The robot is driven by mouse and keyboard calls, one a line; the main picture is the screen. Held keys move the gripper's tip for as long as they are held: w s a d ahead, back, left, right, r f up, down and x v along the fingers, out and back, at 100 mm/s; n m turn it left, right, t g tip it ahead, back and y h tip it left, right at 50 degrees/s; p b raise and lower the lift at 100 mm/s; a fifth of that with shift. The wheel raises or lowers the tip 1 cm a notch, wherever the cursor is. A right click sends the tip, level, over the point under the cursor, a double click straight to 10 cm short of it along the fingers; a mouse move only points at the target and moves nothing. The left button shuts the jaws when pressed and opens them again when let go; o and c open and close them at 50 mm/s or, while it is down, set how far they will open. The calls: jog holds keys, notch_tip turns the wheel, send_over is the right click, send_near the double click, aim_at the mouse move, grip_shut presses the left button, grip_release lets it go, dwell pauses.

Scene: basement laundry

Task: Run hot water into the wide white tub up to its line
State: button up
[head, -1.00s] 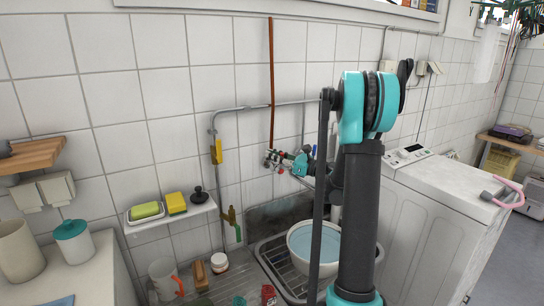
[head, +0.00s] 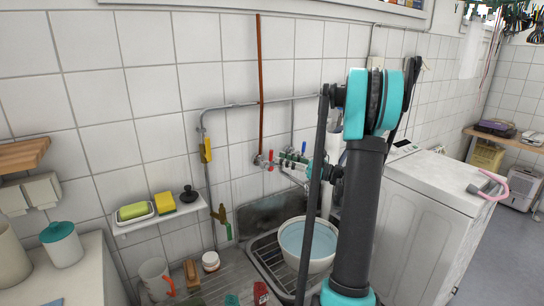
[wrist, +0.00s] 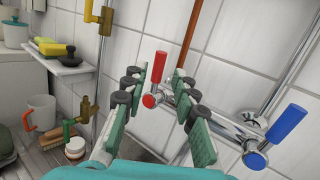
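The wide white tub (head: 325,262) stands in the sink, partly behind my arm, with bluish water in it. Its fill line and any running stream cannot be made out. On the wall above is the mixer tap. Its red handle (wrist: 157,72) stands almost upright in the wrist view, ahead of my fingertips and framed between them. Its blue handle (wrist: 288,124) leans up to the right, outside my right finger. My gripper (wrist: 160,85) is open with nothing held; it also shows beside the tap in the head view (head: 295,157). The spout is hidden.
A small shelf (head: 140,224) with sponges and a black plug is left of the tap. A brass valve (wrist: 86,110) sits on a pipe there. A mug (head: 155,277), brush and jar stand below. A white washing machine (head: 425,215) stands at the right.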

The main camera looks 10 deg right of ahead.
jog(key=shift+v, duration=1.4)
jog(key=s+a+f+n+g+h, duration=0.5)
jog(key=s+a+f+n+h, duration=0.2)
jog(key=s+a+f+n, duration=0.4)
jog(key=s+d+f+n+g+h, duration=0.1)
jog(key=s+d+f+n+h, duration=0.2)
jog(key=s+n, duration=0.3)
jog(key=s+d+f+n+h, duration=0.3)
jog(key=s+f+n+h, duration=0.3)
jog(key=s, duration=0.6)
jog(key=shift+d+f+n+g, duration=0.15)
jog(key=shift+d+n+g, duration=0.15)
jog(key=shift+n+g, duration=0.15)
